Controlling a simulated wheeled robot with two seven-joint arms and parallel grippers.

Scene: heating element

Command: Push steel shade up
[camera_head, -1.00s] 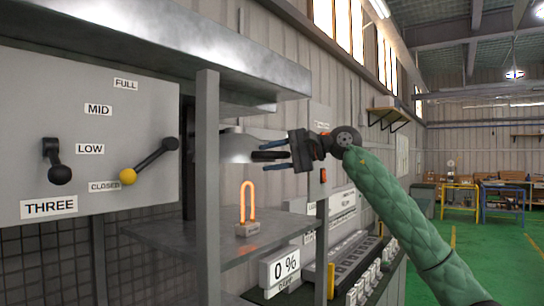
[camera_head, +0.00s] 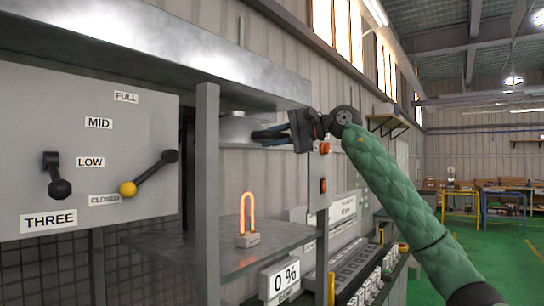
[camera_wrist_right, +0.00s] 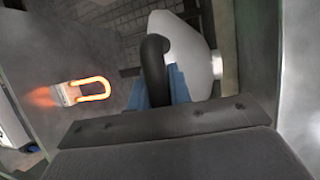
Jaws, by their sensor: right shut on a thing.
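The steel shade (camera_head: 234,129) is a pale grey dome high under the metal hood, partly hidden behind the upright post. In the right wrist view the shade (camera_wrist_right: 190,52) is beside the gripper, with a black curved handle (camera_wrist_right: 156,62) in front of it. My right gripper (camera_head: 268,134) is shut on this handle, its blue fingers (camera_wrist_right: 165,88) on either side of it. A glowing orange heating element (camera_head: 249,218) stands on the shelf below the shade; it also shows in the right wrist view (camera_wrist_right: 88,90). My left gripper is not in view.
The metal hood (camera_head: 190,50) is close above the shade. The grey post (camera_head: 207,190) stands left of my gripper. A lever panel (camera_head: 90,140) is at the left. A "0 %" display (camera_head: 284,278) sits below the shelf (camera_head: 180,255).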

